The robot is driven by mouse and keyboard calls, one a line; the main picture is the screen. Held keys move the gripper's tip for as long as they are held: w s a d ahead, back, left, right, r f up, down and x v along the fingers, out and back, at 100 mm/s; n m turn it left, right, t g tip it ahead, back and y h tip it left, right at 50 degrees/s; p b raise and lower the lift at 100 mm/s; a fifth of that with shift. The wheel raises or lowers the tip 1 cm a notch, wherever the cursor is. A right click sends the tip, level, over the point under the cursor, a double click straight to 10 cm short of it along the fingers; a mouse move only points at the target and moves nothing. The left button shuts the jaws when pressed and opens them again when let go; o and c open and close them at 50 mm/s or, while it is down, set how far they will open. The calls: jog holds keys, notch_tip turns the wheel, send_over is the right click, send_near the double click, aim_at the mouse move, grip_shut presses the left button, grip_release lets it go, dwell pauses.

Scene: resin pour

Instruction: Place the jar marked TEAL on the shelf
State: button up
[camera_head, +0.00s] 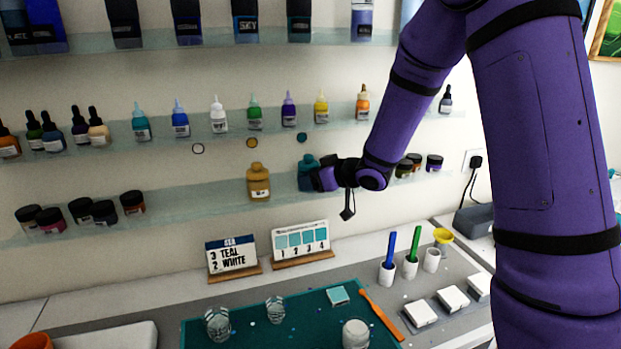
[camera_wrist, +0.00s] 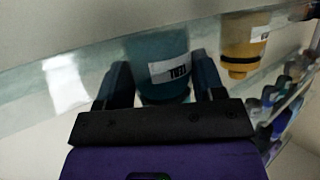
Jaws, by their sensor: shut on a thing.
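The teal jar (camera_head: 306,168) is at the lower glass shelf (camera_head: 215,196), beside a mustard-yellow jar (camera_head: 258,181). My gripper (camera_head: 316,178) is shut on the teal jar from the right. In the wrist view the two dark fingers (camera_wrist: 163,82) stand on either side of the teal jar (camera_wrist: 150,50). Its white label shows upside down and seems to read TEAL. The yellow jar (camera_wrist: 245,45) is apart from it there. The jar looks upright at shelf level. I cannot tell whether its base touches the glass.
Small dark-lidded jars stand on the same shelf at left (camera_head: 103,212) and at right (camera_head: 434,162). Dropper bottles (camera_head: 181,122) line the shelf above. Below are a teal mat (camera_head: 250,335), cups, a card reading 3 TEAL 2 WHITE (camera_head: 231,256) and a swatch card (camera_head: 300,241).

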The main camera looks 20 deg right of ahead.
jog(key=shift+f, duration=0.15)
jog(key=o, duration=1.1)
jog(key=shift+a, duration=0.1)
